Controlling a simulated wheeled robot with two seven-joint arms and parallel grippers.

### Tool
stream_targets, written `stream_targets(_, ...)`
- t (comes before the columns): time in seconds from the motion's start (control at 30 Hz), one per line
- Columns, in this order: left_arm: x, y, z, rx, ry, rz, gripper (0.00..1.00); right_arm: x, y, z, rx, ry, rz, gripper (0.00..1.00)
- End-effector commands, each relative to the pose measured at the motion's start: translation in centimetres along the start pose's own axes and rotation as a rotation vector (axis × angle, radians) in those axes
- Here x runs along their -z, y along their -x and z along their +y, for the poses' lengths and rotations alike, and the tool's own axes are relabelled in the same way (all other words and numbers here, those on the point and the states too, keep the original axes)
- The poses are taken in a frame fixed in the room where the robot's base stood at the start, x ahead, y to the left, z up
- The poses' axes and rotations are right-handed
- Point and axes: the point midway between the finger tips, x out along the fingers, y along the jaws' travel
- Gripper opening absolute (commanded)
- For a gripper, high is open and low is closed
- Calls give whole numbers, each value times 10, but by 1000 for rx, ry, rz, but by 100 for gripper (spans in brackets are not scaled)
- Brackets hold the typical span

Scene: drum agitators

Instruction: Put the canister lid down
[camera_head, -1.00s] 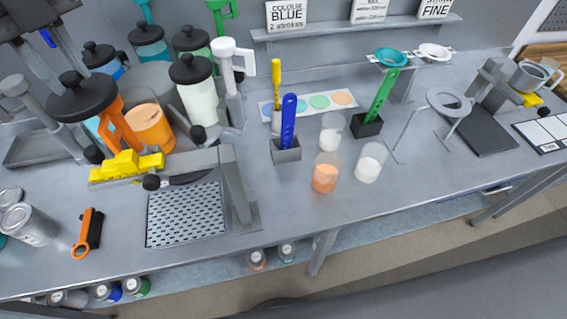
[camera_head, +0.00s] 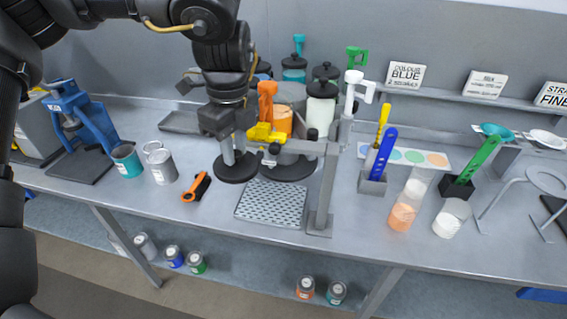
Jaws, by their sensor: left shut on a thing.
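My left gripper (camera_head: 233,155) reaches down from the upper left. It is shut on the black, round canister lid (camera_head: 235,173); the knob between its fingers is mostly hidden. The lid lies flat at bench level, left of the dark round base under the orange canister; I cannot tell whether it touches the bench. The orange canister (camera_head: 281,122) stands just behind and to the right, partly hidden by an orange handle (camera_head: 267,96) and a yellow part. My right gripper is not in view.
A perforated grey plate (camera_head: 271,204) lies in front of the lid. A grey post (camera_head: 325,190) rises to the right. Black-lidded canisters (camera_head: 322,100) stand behind.

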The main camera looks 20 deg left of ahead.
Motion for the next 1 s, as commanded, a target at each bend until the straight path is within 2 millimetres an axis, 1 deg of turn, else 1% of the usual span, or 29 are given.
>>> stream_targets(0.03,-1,-17,-1,-7,39,0,2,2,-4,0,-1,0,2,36)
stream_targets(0.17,-2,-55,-5,-8,166,-3,2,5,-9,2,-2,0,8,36)
stream_targets(0.27,-3,-91,-6,-10,282,-5,2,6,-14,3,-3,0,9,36)
stream_targets(0.37,-2,-137,-4,-11,430,-4,2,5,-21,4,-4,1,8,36)
stream_targets(0.4,-2,-159,-2,-13,504,-3,2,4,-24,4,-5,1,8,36)
stream_targets(0.47,0,-195,3,-13,626,-1,2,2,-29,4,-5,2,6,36)
stream_targets(0.5,3,-220,8,-14,714,2,2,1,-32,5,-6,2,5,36)
stream_targets(0.6,8,-273,22,-13,923,10,2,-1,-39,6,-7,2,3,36)
stream_targets(0.7,14,-313,37,-12,1096,19,2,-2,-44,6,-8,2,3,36)
stream_targets(0.8,19,-339,48,-13,1220,27,2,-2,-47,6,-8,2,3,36)
stream_targets(0.83,20,-345,51,-12,1248,29,2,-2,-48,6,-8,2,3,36)
stream_targets(0.9,22,-354,56,-11,1298,32,2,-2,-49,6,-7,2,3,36)
stream_targets(1.0,23,-359,58,-9,1332,34,2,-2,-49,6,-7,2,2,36)
